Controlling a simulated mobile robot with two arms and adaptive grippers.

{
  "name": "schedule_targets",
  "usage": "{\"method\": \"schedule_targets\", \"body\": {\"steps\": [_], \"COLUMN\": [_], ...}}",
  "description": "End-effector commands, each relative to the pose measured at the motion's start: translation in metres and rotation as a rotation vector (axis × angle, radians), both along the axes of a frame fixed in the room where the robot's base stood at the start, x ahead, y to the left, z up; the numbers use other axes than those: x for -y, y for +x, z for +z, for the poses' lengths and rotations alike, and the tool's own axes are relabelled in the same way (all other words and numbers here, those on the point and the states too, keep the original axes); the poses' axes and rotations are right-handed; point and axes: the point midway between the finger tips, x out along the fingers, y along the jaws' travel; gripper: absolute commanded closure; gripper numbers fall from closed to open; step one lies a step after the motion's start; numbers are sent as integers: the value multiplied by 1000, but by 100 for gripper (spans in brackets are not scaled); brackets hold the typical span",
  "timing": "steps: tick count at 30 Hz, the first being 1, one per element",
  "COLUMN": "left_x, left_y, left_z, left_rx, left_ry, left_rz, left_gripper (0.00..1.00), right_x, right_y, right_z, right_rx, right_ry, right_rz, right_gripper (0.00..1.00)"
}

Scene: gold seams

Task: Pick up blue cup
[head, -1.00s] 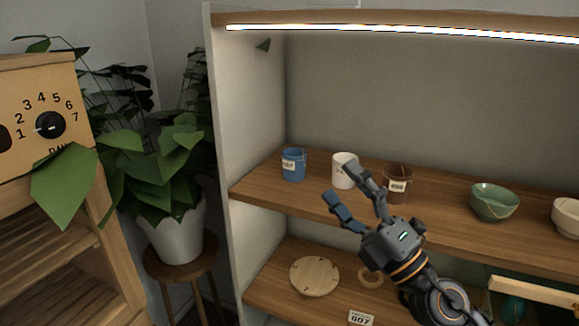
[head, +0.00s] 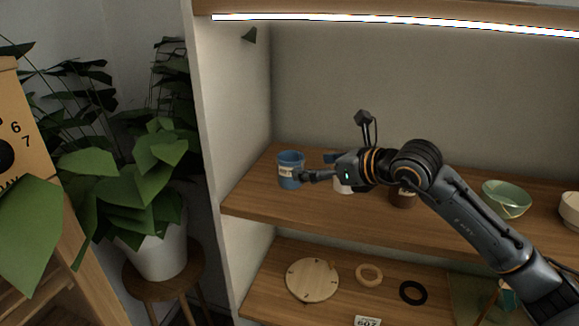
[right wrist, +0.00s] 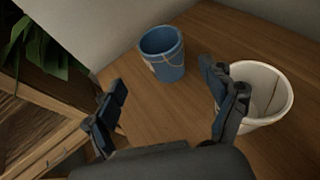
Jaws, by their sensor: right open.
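The blue cup (head: 289,166) stands upright at the left end of the upper shelf, with a pale label on its side. It also shows in the right wrist view (right wrist: 164,55), ahead of the fingers and apart from them. My right gripper (head: 312,166) is open and empty, just right of the cup in the head view; its fingers (right wrist: 165,100) are spread with bare shelf between them in the right wrist view. A fingertip overlaps the cup's lower right edge in the head view; I cannot tell whether it touches. My left gripper is not in view.
A white cup (right wrist: 262,95) stands close by the right finger, mostly hidden by my gripper in the head view. A brown cup (head: 403,196) and a green bowl (head: 506,199) stand farther right. The cabinet's side wall (head: 235,120) is left of the blue cup.

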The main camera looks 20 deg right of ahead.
Motion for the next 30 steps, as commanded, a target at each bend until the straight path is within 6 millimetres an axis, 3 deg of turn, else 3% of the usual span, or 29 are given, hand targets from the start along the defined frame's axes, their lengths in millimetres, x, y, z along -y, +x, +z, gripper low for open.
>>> {"method": "schedule_targets", "body": {"steps": [5,10,14,19,29,30], "left_x": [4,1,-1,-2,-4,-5], "left_y": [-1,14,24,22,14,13], "left_z": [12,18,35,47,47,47], "left_rx": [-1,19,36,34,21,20], "left_ry": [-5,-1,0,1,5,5], "left_rz": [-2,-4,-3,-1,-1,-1], "left_gripper": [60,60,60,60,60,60], "right_x": [-12,-16,-21,-29,-32,-32], "right_y": [22,30,46,67,74,74], "right_z": [-8,-11,-12,-21,-28,-28], "right_rx": [0,-2,-3,-2,-1,-1], "right_ry": [3,2,3,3,1,1], "right_rz": [1,1,2,2,1,1], "right_gripper": [16,16,16,16,16,23]}}
